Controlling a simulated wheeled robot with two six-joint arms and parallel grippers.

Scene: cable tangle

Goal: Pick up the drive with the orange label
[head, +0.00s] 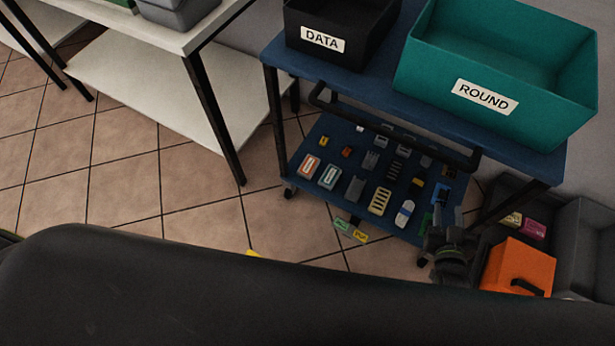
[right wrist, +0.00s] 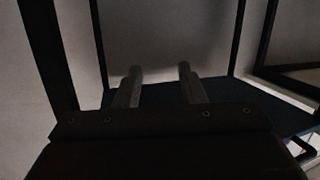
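A small drive with an orange label (head: 309,166) lies at the left end of the cart's lower shelf (head: 340,138), in the head view. My right gripper (head: 446,214) is at the right front corner of that shelf, well to the right of the drive. In the right wrist view its two fingers (right wrist: 159,86) stand apart with nothing between them. The drive does not show in that view. My left gripper is not in view.
A similar drive with a teal label (head: 329,177) lies beside it, among several small parts. The upper shelf (head: 375,75) holds a black DATA bin (head: 350,45) and a teal ROUND bin (head: 540,115). An orange box (head: 515,265) stands at lower right.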

